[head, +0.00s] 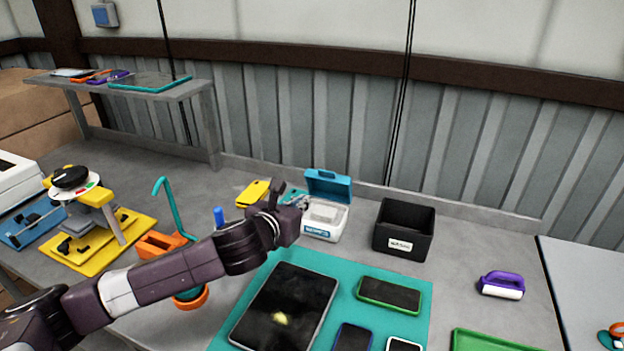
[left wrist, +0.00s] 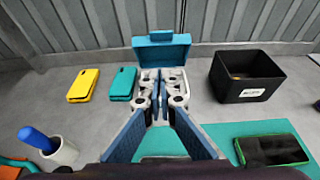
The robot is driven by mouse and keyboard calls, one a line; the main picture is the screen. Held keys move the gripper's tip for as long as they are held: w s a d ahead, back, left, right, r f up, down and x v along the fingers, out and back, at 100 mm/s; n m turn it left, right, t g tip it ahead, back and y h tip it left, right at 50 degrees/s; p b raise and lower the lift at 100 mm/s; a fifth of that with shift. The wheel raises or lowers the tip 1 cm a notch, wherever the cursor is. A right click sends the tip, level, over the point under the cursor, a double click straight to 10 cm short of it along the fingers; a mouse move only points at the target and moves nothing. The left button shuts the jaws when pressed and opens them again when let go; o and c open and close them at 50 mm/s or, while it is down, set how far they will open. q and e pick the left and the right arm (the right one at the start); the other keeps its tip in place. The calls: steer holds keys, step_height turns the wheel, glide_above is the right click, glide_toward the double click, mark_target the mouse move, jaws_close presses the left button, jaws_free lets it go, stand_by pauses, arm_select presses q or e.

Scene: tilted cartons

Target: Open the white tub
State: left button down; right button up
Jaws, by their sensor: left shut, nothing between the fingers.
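The white tub (head: 325,221) stands on the grey bench in the head view. Its teal lid (head: 328,186) is hinged up at the back, so the tub is open, with a pale inside showing. The lid (left wrist: 162,50) also stands upright in the left wrist view, straight beyond my fingers, which hide most of the tub body. My left gripper (head: 279,190) is just left of the tub in the head view, shut and empty. My right gripper is not in view.
A black open bin (head: 404,229) stands right of the tub. Yellow (left wrist: 83,85) and teal (left wrist: 121,84) cases lie to its left. A teal mat (head: 262,266) with a tablet (head: 285,309) and phones lies in front. A blue-handled item in a white cup (left wrist: 58,151) is at the near left.

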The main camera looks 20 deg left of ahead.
mark_target(325, 173)
arm_select(q)
steer(key=p+x, duration=0.1)
steer(key=x, duration=0.2)
steer(key=r+x, duration=0.1)
steer(key=x, duration=0.3)
steer(key=r+p+x, duration=0.1)
steer(key=x, duration=0.3)
steer(key=shift+w+d+p, duration=0.3)
steer(key=shift+w+p, duration=0.05)
steer(key=shift+w, duration=0.1)
steer(key=shift+w+r, duration=0.15)
steer(key=shift+w, duration=0.6)
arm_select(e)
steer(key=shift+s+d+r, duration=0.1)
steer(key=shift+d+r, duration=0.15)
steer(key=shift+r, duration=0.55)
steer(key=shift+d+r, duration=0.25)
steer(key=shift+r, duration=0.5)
